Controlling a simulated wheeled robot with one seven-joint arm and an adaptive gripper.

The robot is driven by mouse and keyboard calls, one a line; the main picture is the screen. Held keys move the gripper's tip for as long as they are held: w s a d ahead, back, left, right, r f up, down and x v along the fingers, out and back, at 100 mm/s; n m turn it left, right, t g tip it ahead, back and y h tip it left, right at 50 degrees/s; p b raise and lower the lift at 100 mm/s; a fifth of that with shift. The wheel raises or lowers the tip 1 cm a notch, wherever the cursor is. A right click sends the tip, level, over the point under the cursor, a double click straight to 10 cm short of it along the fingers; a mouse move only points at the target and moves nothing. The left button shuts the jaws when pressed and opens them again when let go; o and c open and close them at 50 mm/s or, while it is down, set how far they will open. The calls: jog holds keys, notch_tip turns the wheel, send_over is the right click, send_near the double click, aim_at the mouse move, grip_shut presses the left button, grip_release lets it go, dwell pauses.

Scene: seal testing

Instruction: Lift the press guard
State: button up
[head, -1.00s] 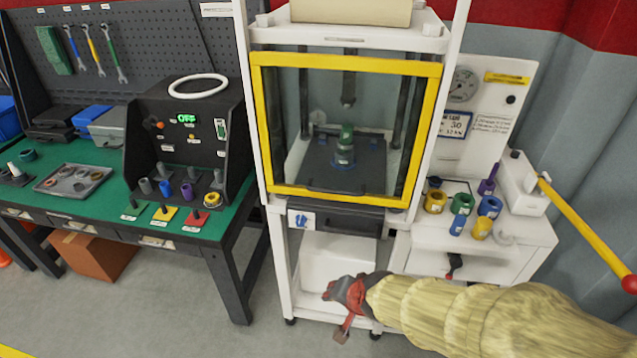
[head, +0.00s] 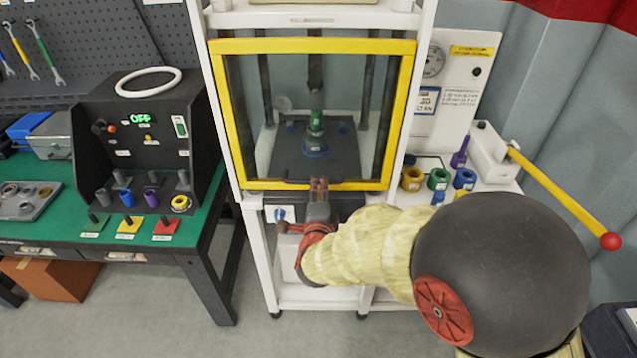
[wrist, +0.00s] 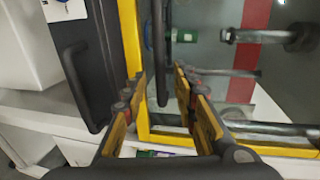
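The press guard (head: 232,120) is a clear pane in a yellow frame, lowered across the front of the press. In the wrist view its yellow frame (wrist: 131,45) runs beside a dark handle bar (wrist: 159,55). My gripper (head: 318,183) is at the guard's lower edge, near the middle. In the wrist view my gripper (wrist: 155,95) is open, with one finger on each side of the line of the handle bar. I see no finger closed on the bar. Contact cannot be told.
Behind the pane is a green and blue test piece (head: 316,140). A dark drawer with a handle (wrist: 78,85) lies below the guard. Coloured rings (head: 438,179) and a yellow lever (head: 565,190) stand to the right. A control box (head: 150,135) on the green bench is at left.

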aim_at(319, 180)
jog(key=x, duration=0.5)
jog(key=shift+b, duration=0.4)
jog(key=c, duration=0.3)
jog(key=shift+s, duration=0.1)
jog(key=c, duration=0.4)
grip_shut()
